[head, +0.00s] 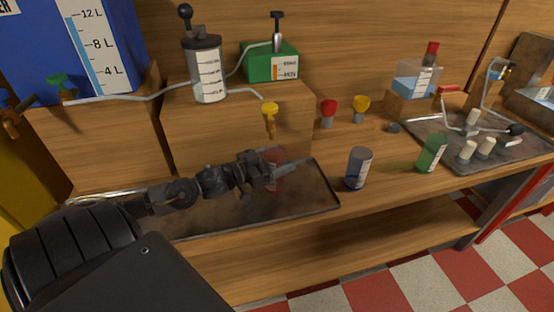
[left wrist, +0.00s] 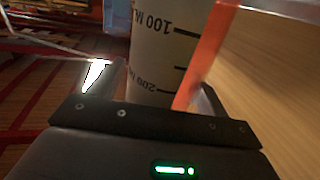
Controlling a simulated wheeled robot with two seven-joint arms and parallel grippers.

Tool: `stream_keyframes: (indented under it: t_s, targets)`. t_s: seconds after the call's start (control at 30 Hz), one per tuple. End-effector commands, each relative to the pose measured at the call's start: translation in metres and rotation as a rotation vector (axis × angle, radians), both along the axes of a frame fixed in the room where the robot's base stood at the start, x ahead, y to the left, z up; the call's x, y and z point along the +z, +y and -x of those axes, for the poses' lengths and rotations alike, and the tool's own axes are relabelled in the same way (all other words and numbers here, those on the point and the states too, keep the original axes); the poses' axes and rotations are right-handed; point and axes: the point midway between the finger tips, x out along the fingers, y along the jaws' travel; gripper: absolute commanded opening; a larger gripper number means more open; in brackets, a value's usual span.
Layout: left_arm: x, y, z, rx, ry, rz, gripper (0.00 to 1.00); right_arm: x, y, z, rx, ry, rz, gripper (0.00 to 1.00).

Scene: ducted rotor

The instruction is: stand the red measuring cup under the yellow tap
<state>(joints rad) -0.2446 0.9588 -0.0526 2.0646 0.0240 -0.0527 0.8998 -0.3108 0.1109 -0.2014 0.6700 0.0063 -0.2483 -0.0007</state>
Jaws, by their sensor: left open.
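The red measuring cup (head: 274,178) stands on the dark metal tray (head: 318,200) in the head view, below the yellow tap (head: 270,116), partly hidden by my gripper. My left gripper (head: 285,171) is open, with its fingers at the cup. In the left wrist view the pale cup wall (left wrist: 158,45) with its 100 ML and 200 ML marks and a red-orange strip shows between the open fingers (left wrist: 155,85). Whether the fingers touch the cup cannot be told. My right gripper is not in view.
A blue cup (head: 358,170) and a green cup (head: 432,153) stand on the bench to the right. Red (head: 328,112) and yellow (head: 361,107) funnel-like pieces stand behind. The wooden block (head: 220,135) rises behind the tray. A second tray (head: 480,160) holds small pieces at far right.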

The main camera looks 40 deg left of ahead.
Motion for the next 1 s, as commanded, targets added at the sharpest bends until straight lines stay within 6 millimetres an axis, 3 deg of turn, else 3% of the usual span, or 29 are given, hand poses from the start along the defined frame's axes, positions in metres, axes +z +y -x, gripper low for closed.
stream_keyframes:
  t_s: [0.27, 0.7, 1.0]
  targets:
    - [-0.002, 0.004, 0.009, 0.001, 0.003, -0.001, 0.77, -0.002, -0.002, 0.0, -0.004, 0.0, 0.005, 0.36]
    - [-0.002, 0.027, 0.071, 0.001, 0.006, 0.001, 0.77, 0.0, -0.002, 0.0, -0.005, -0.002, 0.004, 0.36]
    - [0.0, 0.041, 0.104, 0.001, 0.001, 0.001, 0.77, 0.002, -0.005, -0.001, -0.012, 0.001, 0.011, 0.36]
